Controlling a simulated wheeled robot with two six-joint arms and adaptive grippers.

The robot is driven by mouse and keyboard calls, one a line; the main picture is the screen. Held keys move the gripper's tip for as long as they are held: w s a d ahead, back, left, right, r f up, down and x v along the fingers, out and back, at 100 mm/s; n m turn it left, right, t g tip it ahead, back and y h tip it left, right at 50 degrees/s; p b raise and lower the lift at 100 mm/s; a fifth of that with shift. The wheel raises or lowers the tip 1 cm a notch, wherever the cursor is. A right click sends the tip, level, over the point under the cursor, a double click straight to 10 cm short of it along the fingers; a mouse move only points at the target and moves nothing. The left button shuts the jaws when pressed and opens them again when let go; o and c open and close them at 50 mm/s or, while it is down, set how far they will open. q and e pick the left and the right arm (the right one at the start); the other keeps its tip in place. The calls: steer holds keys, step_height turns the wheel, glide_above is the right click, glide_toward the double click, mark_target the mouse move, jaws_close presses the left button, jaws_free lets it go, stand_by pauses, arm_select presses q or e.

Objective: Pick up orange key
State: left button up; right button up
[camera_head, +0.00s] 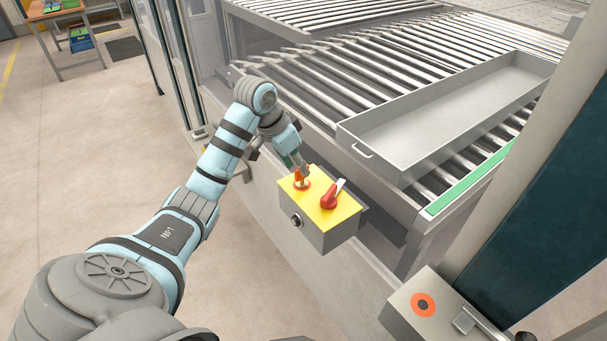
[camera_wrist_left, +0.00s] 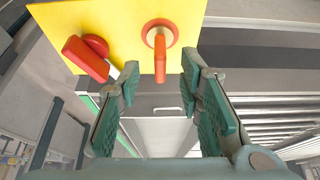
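The orange key (camera_head: 301,184) stands in a round orange lock on the yellow top of a grey control box (camera_head: 326,236). In the left wrist view the key (camera_wrist_left: 160,58) points toward the camera, between the two green-padded fingertips of my left gripper (camera_wrist_left: 160,66). The fingers are open, with a gap on each side of the key. In the head view my left gripper (camera_head: 300,167) is right at the key and partly covers it. My right gripper is not in view.
A red rotary switch (camera_head: 330,195) sits beside the key on the yellow top (camera_head: 350,208). Behind the box are a roller conveyor (camera_head: 350,75) and a grey metal tray (camera_head: 430,108). A grey panel with an orange-ringed button (camera_head: 423,304) stands at lower right.

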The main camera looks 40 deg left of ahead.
mark_target(302, 181)
arm_select(q)
steer(key=x, duration=0.3)
steer(key=shift+w+d+r, duration=0.1)
steer(key=shift+w, duration=0.05)
steer(key=shift+w+f, duration=0.2)
steer(key=shift+w, duration=0.2)
steer(key=shift+s+r, duration=0.25)
steer(key=shift+s, duration=0.25)
jaws_close()
steer(key=shift+w, duration=0.2)
